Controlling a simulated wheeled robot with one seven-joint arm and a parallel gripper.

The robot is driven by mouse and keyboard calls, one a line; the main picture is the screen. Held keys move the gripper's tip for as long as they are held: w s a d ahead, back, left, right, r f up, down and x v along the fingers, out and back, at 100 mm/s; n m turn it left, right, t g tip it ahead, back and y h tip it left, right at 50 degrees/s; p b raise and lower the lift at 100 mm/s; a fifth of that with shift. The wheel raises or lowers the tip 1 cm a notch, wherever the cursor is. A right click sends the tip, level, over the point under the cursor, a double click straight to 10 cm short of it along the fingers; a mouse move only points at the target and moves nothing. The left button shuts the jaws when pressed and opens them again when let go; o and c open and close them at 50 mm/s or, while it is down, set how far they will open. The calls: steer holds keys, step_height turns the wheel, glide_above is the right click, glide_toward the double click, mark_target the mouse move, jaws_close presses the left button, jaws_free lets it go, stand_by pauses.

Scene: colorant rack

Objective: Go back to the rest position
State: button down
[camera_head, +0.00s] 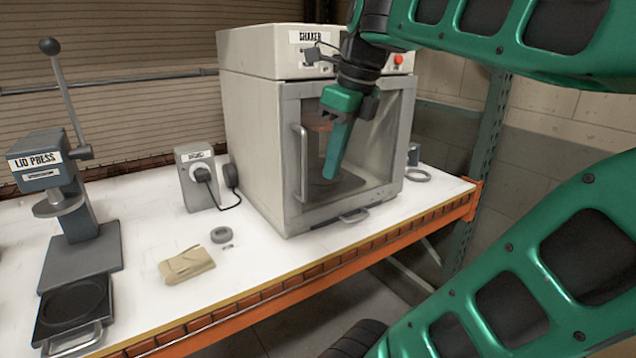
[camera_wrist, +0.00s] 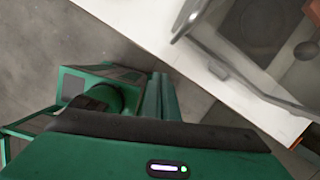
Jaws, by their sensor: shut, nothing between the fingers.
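My gripper (camera_head: 338,150) is green and hangs from my arm in front of the shaker's glass door in the head view. Its fingers are together and point down, with nothing between them. The shaker (camera_head: 250,120) is a large grey cabinet with a closed glass door, standing on the white bench. A dark reddish round thing shows dimly behind the glass, partly hidden by my gripper.
A lid press (camera_head: 80,200) stands at the left of the white bench top (camera_head: 140,285).

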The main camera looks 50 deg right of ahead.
steer(key=shift+v, duration=1.35)
steer(key=shift+a+f, duration=0.1)
steer(key=shift+a, duration=0.05)
steer(key=s+a+f+n+g, duration=0.1)
steer(key=s+a+f+n, duration=0.1)
steer(key=f+n, duration=0.9)
steer(key=s+a+f+n+g, duration=0.1)
steer(key=a+f+n, duration=0.4)
steer(key=f+n, duration=0.6)
steer(key=shift+s+f+n+g, duration=0.4)
steer(key=shift+s+n, duration=0.15)
steer(key=shift+n, duration=2.45)
